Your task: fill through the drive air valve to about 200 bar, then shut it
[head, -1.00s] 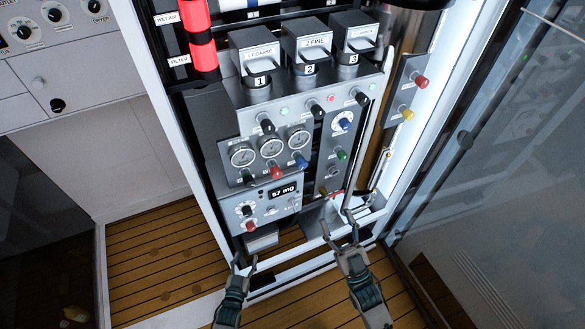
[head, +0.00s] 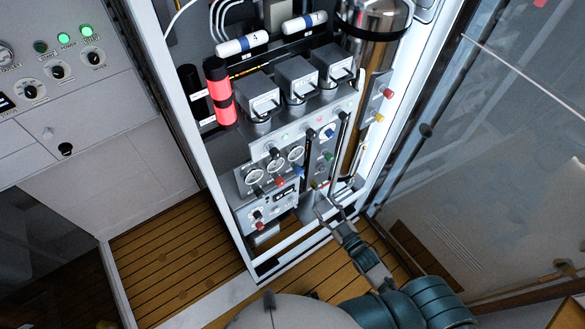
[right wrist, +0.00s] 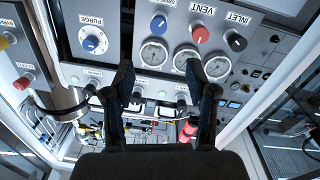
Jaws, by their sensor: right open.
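The grey fill panel stands in the open cabinet in the head view, with three round gauges (head: 275,165) and coloured knobs. A red knob (head: 280,182) and a blue knob (head: 298,170) sit below the gauges. My right gripper (head: 327,203) is open and empty, in front of the panel's lower right corner. In the right wrist view its fingers are spread below the gauges (right wrist: 187,56). That view shows a blue PURGE knob (right wrist: 91,44), a red VENT knob (right wrist: 200,35) and a black INLET knob (right wrist: 235,40). I cannot read a drive air label or the gauge needles.
Three square-topped filter housings (head: 298,79) stand above the panel. A red-lit cylinder (head: 218,92) is at their left. A side plate holds a red knob (head: 388,93) and a yellow knob (head: 379,118). A glass door (head: 490,130) stands at right. The wooden floor (head: 175,255) is clear.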

